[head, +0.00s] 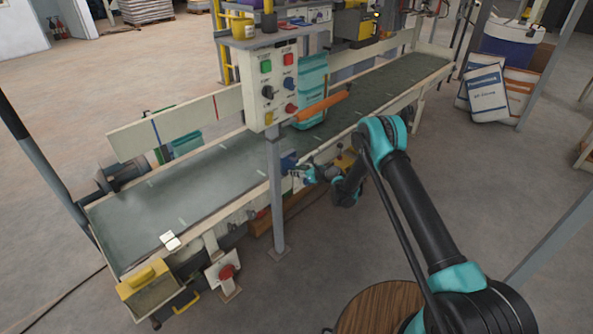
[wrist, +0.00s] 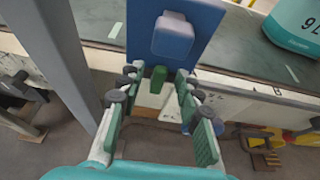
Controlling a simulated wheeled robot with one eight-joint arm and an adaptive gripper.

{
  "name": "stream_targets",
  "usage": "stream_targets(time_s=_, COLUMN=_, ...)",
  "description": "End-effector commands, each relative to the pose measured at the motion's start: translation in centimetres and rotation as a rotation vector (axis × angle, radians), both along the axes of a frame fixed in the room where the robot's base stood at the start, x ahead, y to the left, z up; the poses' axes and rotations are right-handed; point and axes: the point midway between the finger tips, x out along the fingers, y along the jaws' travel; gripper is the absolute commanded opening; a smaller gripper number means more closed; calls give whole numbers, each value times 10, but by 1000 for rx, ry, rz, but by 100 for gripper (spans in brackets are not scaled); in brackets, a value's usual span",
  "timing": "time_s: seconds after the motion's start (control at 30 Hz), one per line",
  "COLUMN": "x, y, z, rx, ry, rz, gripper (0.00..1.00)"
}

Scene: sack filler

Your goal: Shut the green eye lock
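The green eye lock appears to be the small green tab (wrist: 157,79) in the wrist view, just below a blue box (wrist: 172,36) on a dark blue plate (wrist: 205,25). My gripper (wrist: 156,92) is open, with one finger on each side of the tab and a gap on both sides. Nothing is held between the fingers. In the head view my gripper (head: 303,170) is at the conveyor's near side, by the blue plate (head: 288,162). The green tab is too small to make out there.
A grey post (wrist: 62,60) stands close left of my gripper and carries the control panel (head: 272,85). Behind is the conveyor belt (head: 190,185), with a teal sack (head: 313,80) on it. An orange bar (head: 322,107) sticks out beside the panel. Open floor lies on the near side.

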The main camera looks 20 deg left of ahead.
Motion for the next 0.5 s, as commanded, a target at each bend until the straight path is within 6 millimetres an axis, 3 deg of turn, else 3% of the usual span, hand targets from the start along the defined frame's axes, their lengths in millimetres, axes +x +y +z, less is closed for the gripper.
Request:
stream_targets(time_s=0.1, x=0, y=0, z=0, rx=0, ry=0, rz=0, gripper=34)
stream_targets(time_s=0.4, x=0, y=0, z=0, rx=0, ry=0, rz=1, gripper=0)
stream_targets(time_s=0.5, x=0, y=0, z=0, rx=0, ry=0, rz=1, gripper=0)
